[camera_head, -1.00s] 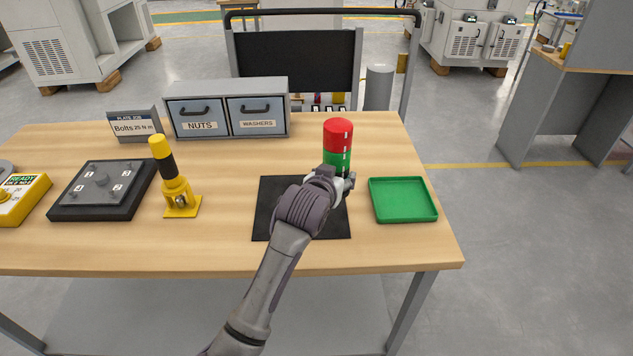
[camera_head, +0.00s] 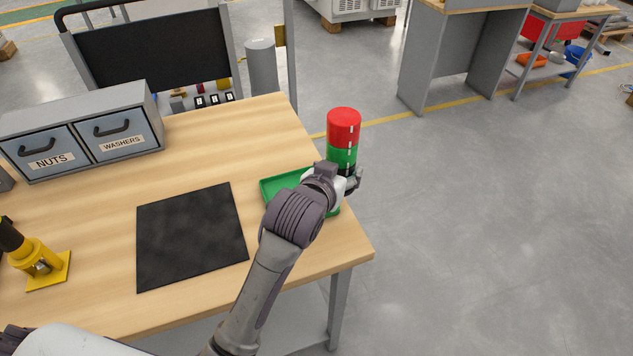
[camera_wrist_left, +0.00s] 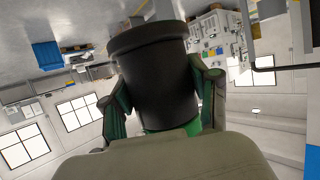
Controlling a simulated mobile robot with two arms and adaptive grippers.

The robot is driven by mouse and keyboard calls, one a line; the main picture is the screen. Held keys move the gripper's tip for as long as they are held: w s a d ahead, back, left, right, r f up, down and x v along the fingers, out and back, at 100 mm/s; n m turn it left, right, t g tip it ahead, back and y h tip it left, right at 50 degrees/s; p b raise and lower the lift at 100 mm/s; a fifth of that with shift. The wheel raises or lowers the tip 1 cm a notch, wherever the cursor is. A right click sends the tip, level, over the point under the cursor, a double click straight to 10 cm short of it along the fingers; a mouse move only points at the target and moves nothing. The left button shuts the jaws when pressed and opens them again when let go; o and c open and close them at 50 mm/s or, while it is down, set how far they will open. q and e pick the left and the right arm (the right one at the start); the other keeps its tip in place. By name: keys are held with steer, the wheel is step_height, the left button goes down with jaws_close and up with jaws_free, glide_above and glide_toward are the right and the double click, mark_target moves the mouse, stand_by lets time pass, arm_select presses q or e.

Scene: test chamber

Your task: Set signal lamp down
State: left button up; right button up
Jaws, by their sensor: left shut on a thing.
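The signal lamp, red on top with green below (camera_head: 343,128), stands upright in my left gripper (camera_head: 345,183). The gripper is shut around its lower part and hides some of it. In the head view the lamp shows at the table's right edge, beside and partly over the green tray (camera_head: 272,187); I cannot tell its exact height. My right gripper is not in view.
A bare black mat (camera_head: 190,235) lies on the wooden table (camera_head: 215,155) left of the tray. A drawer unit (camera_head: 85,130) for nuts and washers stands at the back left. A yellow and black tool (camera_head: 38,262) stands at the left. Open floor lies right of the table.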

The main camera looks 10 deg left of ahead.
arm_select(q)
steer(key=w+a+f, duration=0.1)
steer(key=a+f, duration=0.1)
steer(key=a, duration=0.1)
steer(key=a+f+p, duration=0.1)
steer(key=a, duration=0.2)
steer(key=w+a+f, duration=0.1)
steer(key=a+f, duration=0.1)
steer(key=a, duration=0.2)
steer(key=shift+w+f+p, duration=0.35)
steer(key=shift+a+f, duration=0.1)
steer(key=shift+f, duration=0.4)
step_height(320, 180, down, 2)
steer(key=shift+f+p, duration=0.25)
steer(key=shift+p, duration=0.1)
steer(key=shift+f, duration=0.4)
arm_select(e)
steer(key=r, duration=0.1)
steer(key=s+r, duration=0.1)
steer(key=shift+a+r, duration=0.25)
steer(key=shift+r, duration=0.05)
arm_select(q)
steer(key=shift+f, duration=0.1)
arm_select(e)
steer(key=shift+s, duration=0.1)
